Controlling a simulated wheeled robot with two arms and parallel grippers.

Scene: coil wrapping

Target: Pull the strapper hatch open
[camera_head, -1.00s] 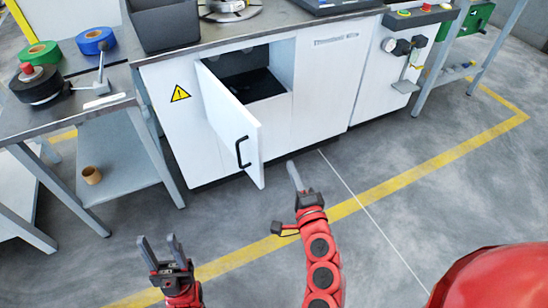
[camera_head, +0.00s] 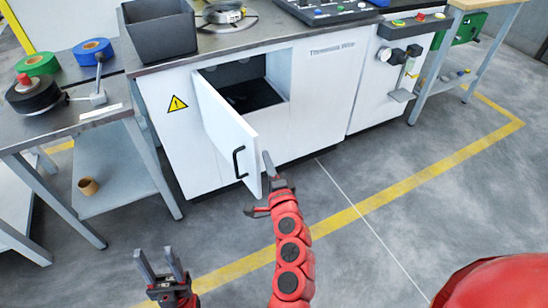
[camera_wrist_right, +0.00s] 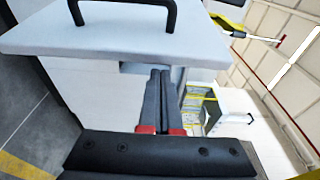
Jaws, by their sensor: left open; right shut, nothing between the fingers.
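The strapper hatch (camera_head: 228,138) is a white door on the front of the white cabinet, swung part way out, with a dark opening (camera_head: 248,92) behind it. Its black handle (camera_head: 239,162) is on the outer face near the free edge. My right gripper (camera_head: 268,162) is shut and empty, at the free edge of the hatch; I cannot tell whether it touches. In the right wrist view the shut fingers (camera_wrist_right: 158,95) point past the hatch edge, with the hatch panel (camera_wrist_right: 110,35) and handle (camera_wrist_right: 120,8) above them. My left gripper (camera_head: 160,268) is open and empty, low over the floor.
A side table (camera_head: 65,128) at the left holds green, blue and black tape rolls. A dark grey bin (camera_head: 160,35) and a coil (camera_head: 224,14) stand on the cabinet top. The floor (camera_head: 350,185) in front and right is clear.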

